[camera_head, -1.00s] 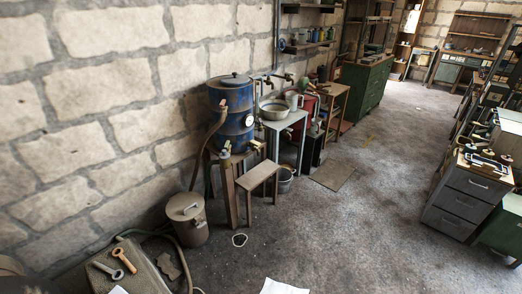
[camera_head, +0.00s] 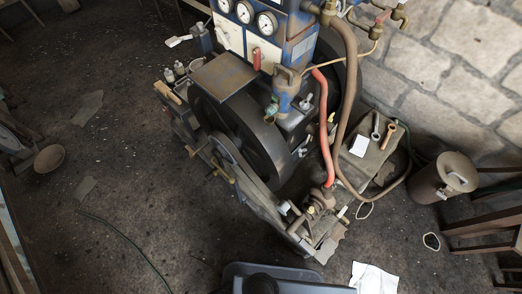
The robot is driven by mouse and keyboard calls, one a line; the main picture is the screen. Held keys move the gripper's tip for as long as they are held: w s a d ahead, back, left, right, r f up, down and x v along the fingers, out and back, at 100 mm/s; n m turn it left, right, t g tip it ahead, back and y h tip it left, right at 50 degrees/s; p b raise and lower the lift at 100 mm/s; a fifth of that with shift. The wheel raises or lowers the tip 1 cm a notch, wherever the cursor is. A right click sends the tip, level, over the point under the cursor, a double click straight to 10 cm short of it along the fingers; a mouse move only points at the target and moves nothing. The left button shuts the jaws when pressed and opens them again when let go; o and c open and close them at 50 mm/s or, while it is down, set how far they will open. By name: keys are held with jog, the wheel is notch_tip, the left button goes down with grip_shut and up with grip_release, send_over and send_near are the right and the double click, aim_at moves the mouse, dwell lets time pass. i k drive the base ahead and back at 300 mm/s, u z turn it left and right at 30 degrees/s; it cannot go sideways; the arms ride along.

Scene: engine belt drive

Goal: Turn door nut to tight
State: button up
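A belt-driven engine with a large dark flywheel (camera_head: 238,125) fills the middle of the head view. I cannot single out the door nut among its small parts. A blue and white panel with round gauges (camera_head: 267,22) stands behind the flywheel. A red lever-like part (camera_head: 257,60) stands in front of the panel. Brass valves (camera_head: 328,10) are at the top. Two wrench-like tools, one grey (camera_head: 376,126) and one brown (camera_head: 388,136), lie on a grey box (camera_head: 364,160) right of the engine. My gripper cannot be made out in this view.
A lidded bin (camera_head: 444,178) stands at the right by the stone wall (camera_head: 450,60). Hoses (camera_head: 350,110) run down the engine's right side. White paper (camera_head: 374,278) and a thin green cable (camera_head: 125,240) lie on the floor. Open floor (camera_head: 60,110) stretches left.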

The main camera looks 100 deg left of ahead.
aim_at(301, 150)
jog(key=u, duration=2.85)
jog(key=k, duration=0.45)
jog(key=z, duration=0.75)
jog(key=i, duration=0.6)
jog(key=u, duration=0.8)
